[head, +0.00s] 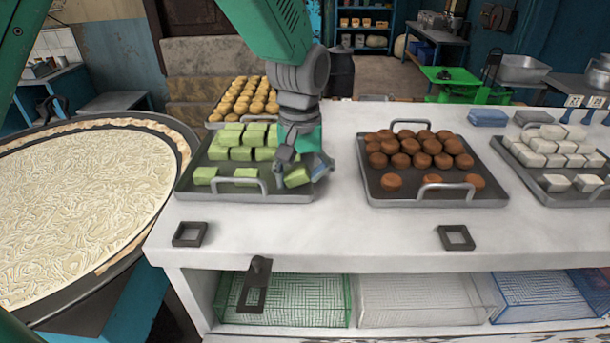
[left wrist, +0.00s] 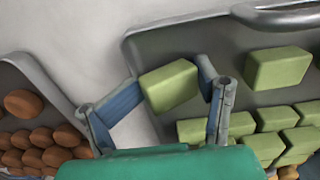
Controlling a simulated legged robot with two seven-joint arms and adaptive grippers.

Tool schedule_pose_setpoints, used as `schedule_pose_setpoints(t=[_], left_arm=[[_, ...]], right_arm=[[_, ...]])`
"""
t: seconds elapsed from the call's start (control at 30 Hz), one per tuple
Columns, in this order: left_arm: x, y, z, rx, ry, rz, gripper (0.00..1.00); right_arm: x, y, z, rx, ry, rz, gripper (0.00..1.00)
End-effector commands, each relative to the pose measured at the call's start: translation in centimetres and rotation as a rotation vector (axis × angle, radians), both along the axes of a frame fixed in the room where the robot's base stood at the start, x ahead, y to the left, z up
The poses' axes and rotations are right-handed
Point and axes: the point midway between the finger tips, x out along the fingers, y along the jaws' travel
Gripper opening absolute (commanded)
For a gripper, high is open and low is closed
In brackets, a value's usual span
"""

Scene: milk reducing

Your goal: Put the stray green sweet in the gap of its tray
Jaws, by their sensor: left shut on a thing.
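My left gripper (head: 304,168) points down over the right front corner of the tray of green sweets (head: 212,191). It is shut on a green sweet (head: 297,177), which looks slightly tilted at the tray's right edge. In the left wrist view the held sweet (left wrist: 169,86) sits between the blue-padded fingers (left wrist: 163,103), over or near the tray's rim. I cannot tell whether it touches the tray floor. Several other green sweets (head: 236,153) stand in rows in the tray, with bare floor around the front ones. My right gripper is not in view.
A tray of brown sweets (head: 437,194) stands to the right, with a strip of bare white counter (head: 340,190) between. A tray of white sweets (head: 575,197) is further right, and yellow sweets (head: 245,98) are behind. A large round pan (head: 80,210) is at left.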

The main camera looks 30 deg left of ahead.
Motion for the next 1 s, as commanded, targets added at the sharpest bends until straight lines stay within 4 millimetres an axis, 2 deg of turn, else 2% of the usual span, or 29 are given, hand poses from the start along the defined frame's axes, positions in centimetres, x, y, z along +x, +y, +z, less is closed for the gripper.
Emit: schedule_pose_setpoints(t=[0.03,0.07,0.1,0.8,0.9,1.0], left_arm=[[-0.8,0.1,-1.1,0.000,0.028,-0.001,0.08],[-0.8,0.1,-1.1,0.000,0.028,-0.001,0.08],[-0.8,0.0,-1.1,0.000,0.029,-0.001,0.48],[-0.9,-0.8,-0.7,-0.001,0.023,-0.001,0.48],[-0.8,-0.8,-0.1,-0.001,0.021,-0.001,0.48],[-0.8,-0.8,1.4,-0.001,0.016,-0.001,0.48]], right_arm=[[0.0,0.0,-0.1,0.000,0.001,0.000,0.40],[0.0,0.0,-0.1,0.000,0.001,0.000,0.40],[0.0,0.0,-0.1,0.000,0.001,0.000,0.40],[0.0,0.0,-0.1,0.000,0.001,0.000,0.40],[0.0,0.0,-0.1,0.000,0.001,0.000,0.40],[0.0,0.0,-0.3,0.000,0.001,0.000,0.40]])
